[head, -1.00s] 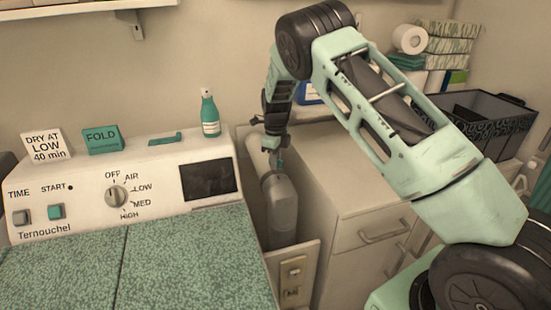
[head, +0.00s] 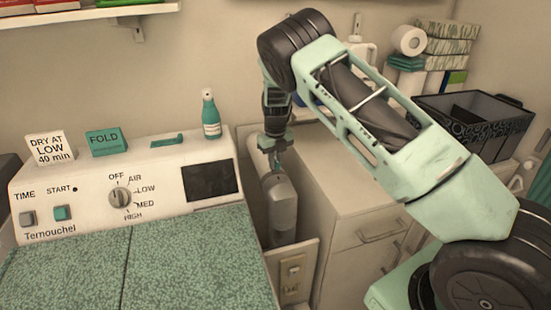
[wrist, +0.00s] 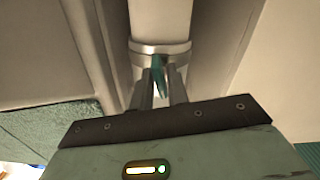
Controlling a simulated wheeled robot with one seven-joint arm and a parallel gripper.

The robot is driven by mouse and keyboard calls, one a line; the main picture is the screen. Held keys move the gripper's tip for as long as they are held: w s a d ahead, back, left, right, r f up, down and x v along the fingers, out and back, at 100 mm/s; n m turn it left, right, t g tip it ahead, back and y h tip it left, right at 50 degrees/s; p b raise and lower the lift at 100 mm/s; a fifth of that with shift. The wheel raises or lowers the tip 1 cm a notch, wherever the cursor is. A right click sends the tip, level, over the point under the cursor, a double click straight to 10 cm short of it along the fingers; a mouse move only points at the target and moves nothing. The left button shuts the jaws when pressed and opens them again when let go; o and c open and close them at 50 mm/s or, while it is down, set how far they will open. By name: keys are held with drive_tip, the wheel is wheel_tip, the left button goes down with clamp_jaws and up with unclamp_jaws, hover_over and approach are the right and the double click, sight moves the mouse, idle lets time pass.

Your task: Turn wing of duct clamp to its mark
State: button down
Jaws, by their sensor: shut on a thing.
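The duct (head: 284,208) is a grey upright pipe in the gap between the dryer and the cabinet. In the wrist view the clamp (wrist: 147,48) is a shiny metal band around the pale duct (wrist: 160,18). Its teal wing (wrist: 158,70) sticks out from the band toward me, between my fingertips. My gripper (wrist: 160,88) is shut on the wing. In the head view my gripper (head: 274,160) is at the top of the duct, and the clamp is too small there to make out. I cannot make out the mark in either view.
The dryer (head: 100,200) with its dial panel stands at left, a teal bottle (head: 210,116) on top. The cabinet (head: 345,190) is close on the right of the duct. A wall outlet plate (head: 291,278) is below. A dark patterned box (head: 480,125) stands further right.

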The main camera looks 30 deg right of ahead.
drive_tip(key=shift+m, duration=0.4)
drive_tip(key=shift+a, duration=0.1)
drive_tip(key=m+p, duration=0.1)
drive_tip(key=m, duration=0.1)
drive_tip(key=shift+m, duration=0.3)
drive_tip(key=c, duration=1.5)
unclamp_jaws()
wheel_tip(320, 180, up, 7)
drive_tip(key=p, duration=0.4)
drive_tip(key=shift+p, duration=0.35)
